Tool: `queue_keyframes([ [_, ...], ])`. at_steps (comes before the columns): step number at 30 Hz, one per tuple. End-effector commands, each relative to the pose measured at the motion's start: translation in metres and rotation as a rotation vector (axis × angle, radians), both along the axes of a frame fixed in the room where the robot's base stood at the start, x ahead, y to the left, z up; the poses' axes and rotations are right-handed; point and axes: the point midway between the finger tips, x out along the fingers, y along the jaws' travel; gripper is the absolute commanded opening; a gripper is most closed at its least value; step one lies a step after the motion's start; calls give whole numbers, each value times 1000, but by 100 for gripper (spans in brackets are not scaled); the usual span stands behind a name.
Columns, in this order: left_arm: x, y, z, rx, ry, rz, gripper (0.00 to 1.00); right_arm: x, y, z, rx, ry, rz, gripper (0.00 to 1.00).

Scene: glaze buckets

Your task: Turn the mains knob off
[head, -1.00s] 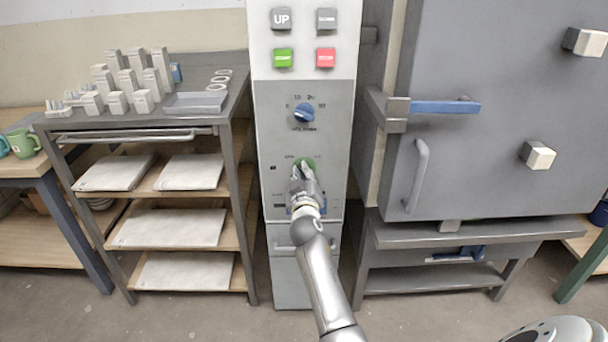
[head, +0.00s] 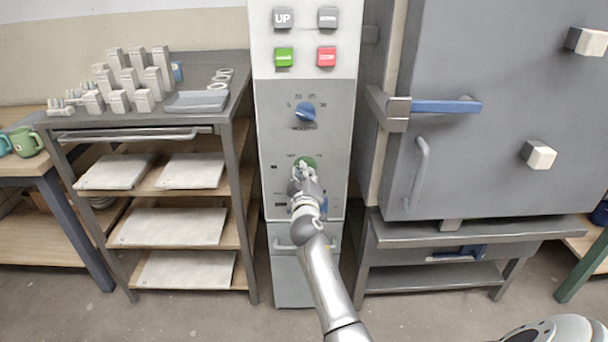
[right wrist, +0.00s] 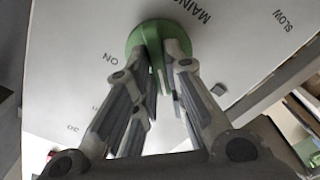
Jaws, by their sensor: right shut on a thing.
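The green mains knob (head: 307,160) sits low on the grey face of the control column (head: 335,130). My right gripper (head: 303,173) is in front of it, hiding much of it. In the right wrist view, the green knob (right wrist: 148,32) shows beyond the fingers of my right gripper (right wrist: 163,60), which are shut on its raised grip. The words MAINS, ON and SLOW can be read on the panel there. Which mark the knob points to is hidden. My left gripper is not in view.
A blue dial (head: 305,112) is above the mains knob, with a green button (head: 283,57) and a red button (head: 326,57) higher up. A blue part (head: 323,205) is just below right of my gripper. A grey kiln (head: 490,130) stands right, a shelf rack (head: 243,200) left.

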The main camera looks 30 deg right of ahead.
Motion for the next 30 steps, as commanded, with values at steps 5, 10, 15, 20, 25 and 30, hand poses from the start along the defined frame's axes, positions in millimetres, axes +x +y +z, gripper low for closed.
queue_keyframes([
  [5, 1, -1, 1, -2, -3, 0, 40, 0, 0, 1, -4, 0, 1, 30],
  [10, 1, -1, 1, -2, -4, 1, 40, 0, 0, 0, -2, 0, 0, 34],
  [15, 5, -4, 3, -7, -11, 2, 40, 0, 0, 0, -1, 0, 1, 34],
  [20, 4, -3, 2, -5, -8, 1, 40, -9, 6, -1, -1, 1, 1, 34],
  [25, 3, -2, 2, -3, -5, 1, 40, -32, 21, -1, 0, 1, 2, 34],
  [30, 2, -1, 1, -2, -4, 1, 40, -61, 38, -2, 2, 1, 1, 34],
])
